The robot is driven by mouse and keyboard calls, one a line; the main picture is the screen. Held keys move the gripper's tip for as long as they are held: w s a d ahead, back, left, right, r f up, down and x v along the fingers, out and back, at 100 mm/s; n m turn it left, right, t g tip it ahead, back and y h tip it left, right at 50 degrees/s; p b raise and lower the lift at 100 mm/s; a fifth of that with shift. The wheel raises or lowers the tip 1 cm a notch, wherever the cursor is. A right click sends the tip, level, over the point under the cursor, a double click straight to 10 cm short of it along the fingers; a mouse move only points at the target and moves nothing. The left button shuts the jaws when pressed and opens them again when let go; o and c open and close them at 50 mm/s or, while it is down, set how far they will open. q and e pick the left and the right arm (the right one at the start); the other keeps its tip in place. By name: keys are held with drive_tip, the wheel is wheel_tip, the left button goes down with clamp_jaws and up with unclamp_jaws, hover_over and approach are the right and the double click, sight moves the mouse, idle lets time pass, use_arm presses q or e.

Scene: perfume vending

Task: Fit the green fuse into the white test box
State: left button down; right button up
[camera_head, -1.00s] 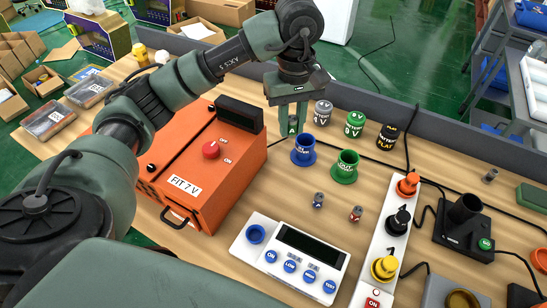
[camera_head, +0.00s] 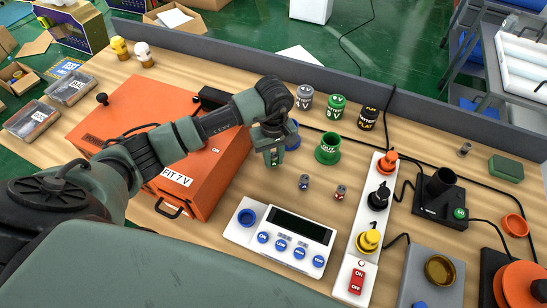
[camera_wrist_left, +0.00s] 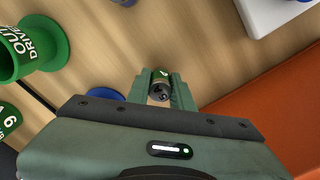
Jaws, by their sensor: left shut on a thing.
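My left gripper (camera_head: 273,160) is shut on the green fuse (camera_wrist_left: 160,85), a small cylinder with a green band and a dark end, in the left wrist view. It points down above the table, in front of the blue cup (camera_head: 294,138). In the head view the fingers mostly hide the fuse. The white test box (camera_head: 233,231) lies below and left of the other two fuses, with a round blue socket (camera_head: 246,217), a dark display and several blue buttons. The gripper is apart from the box, farther back. My right gripper is not in view.
Two small fuses, one blue (camera_head: 304,182) and one red (camera_head: 340,192), stand on the table. The green cup (camera_head: 328,150) is right of the gripper. The orange case (camera_head: 215,170) is left. A white power strip (camera_head: 356,240) stands right of the test box. Bare wood lies between gripper and box.

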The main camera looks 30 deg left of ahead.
use_arm(q)
drive_tip(key=shift+f, duration=0.55)
drive_tip(key=shift+f, duration=0.15)
drive_tip(key=c, duration=1.2)
unclamp_jaws()
drive_tip(key=shift+c, duration=0.2)
